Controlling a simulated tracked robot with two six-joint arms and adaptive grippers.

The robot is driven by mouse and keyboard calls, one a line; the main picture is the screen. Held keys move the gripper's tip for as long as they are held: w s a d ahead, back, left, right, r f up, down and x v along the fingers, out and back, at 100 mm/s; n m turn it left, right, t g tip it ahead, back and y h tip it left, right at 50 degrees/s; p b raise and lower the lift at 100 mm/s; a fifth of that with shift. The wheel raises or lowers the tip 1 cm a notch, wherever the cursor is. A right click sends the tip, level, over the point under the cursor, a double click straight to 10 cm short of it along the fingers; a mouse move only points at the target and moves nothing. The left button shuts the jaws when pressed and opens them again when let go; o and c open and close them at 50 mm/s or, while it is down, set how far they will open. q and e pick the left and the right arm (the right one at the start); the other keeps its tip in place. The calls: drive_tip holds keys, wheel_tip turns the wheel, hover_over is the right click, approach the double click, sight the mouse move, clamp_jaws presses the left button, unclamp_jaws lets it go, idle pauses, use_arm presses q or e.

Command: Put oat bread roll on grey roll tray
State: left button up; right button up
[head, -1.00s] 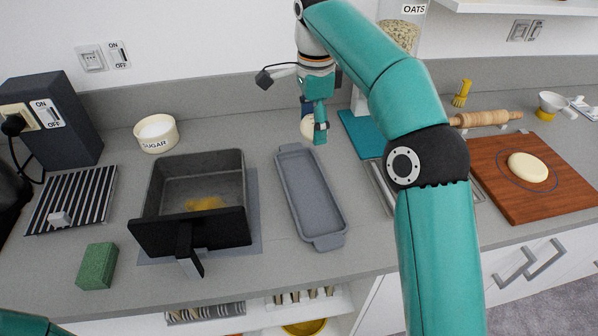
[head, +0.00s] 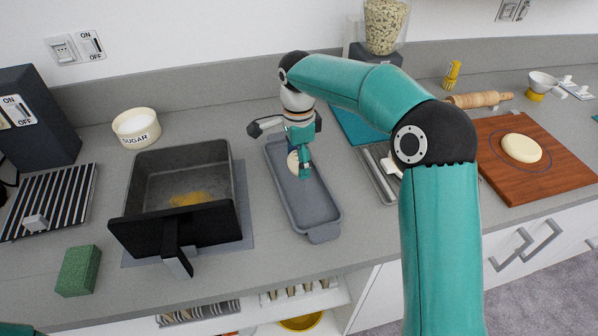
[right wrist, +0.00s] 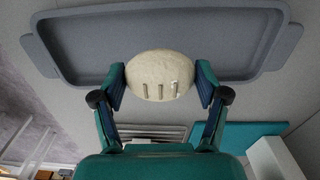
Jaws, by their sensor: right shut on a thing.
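The oat bread roll (right wrist: 158,76) is a pale oval with several short slashes on top. My right gripper (right wrist: 160,82) is shut on it, one finger at each side, in the right wrist view. In the head view the roll (head: 293,162) is partly hidden by the gripper (head: 300,168). The grey roll tray (head: 312,215) is long and shallow, with a tab handle at its near end. The roll is over the tray's far half; I cannot tell whether it touches the tray floor. In the right wrist view the tray (right wrist: 85,52) spans behind the roll. My left gripper is out of view.
A dark open-topped pan (head: 150,180) stands left of the tray. A sugar bowl (head: 137,128) and green sponge (head: 78,270) are farther left. A teal board (head: 362,128) lies right of the tray. A wooden board (head: 510,185) holds pale dough (head: 521,148).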

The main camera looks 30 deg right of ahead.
sight(299, 182)
drive_tip(key=shift+f, duration=2.2)
drive_tip(key=o, duration=1.2)
drive_tip(key=shift+f, duration=0.1)
drive_tip(key=shift+c, duration=0.2)
wheel_tip(299, 182, up, 12)
drive_tip(key=shift+r+p, duration=0.15)
drive_tip(key=shift+p, duration=0.2)
drive_tip(key=shift+s, duration=0.1)
